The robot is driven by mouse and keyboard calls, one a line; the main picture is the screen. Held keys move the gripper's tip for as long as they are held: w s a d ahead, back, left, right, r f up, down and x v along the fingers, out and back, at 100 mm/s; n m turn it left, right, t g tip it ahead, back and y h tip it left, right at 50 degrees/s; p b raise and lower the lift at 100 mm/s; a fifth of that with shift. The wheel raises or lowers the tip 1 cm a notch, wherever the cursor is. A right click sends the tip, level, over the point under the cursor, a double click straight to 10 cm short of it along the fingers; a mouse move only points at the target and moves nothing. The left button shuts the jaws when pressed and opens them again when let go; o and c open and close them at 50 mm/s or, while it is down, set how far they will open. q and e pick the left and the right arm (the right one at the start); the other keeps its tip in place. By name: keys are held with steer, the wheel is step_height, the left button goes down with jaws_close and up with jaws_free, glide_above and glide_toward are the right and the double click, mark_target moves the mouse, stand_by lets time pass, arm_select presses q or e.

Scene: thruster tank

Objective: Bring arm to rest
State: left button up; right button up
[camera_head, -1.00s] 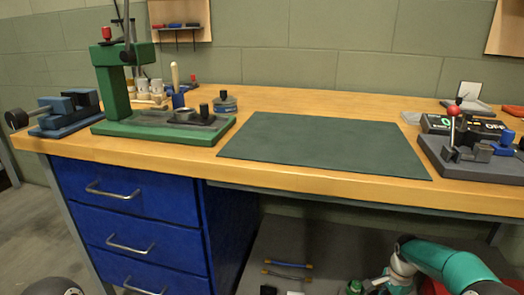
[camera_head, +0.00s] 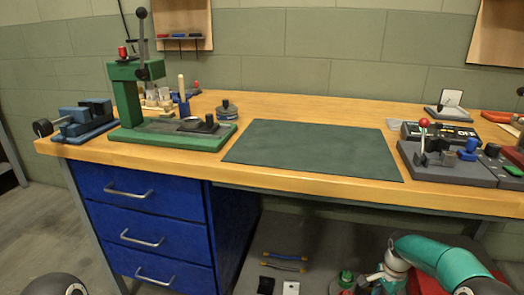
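My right arm (camera_head: 440,258), teal with a pale joint (camera_head: 397,262) near its far end, is bent low at the bottom right, in front of and below the bench top. Its gripper cannot be made out; the end runs down toward the bottom edge. A dark rounded part (camera_head: 62,286) shows at the bottom left edge; I cannot tell whether it is mine. My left gripper is not in view. No arm part is over the bench top.
The wooden bench (camera_head: 330,187) carries a green press (camera_head: 125,100), a blue vise (camera_head: 85,120), a bare dark green mat (camera_head: 310,150) and a grey fixture (camera_head: 450,170) with a red-knobbed lever. Blue drawers (camera_head: 140,215) stand below left. A lower grey surface (camera_head: 250,275) holds small items.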

steer(key=s+a+r+n+y+p, duration=0.1)
steer(key=s+a+r+n+p, duration=0.3)
steer(key=s+p, duration=0.5)
steer(key=s+a+r+n+y+p, duration=0.1)
steer(key=s+a+r+n+p, duration=0.3)
steer(key=s+a+r+p, duration=0.5)
steer(key=s+a+r+n+y+p, duration=0.2)
steer(key=s+a+r+n+p, duration=0.3)
steer(key=s+a+p, duration=0.5)
step_height(320, 180, up, 2)
steer(key=shift+s+t+p, duration=0.2)
steer(key=shift+t+p, duration=0.1)
steer(key=shift+p, duration=0.7)
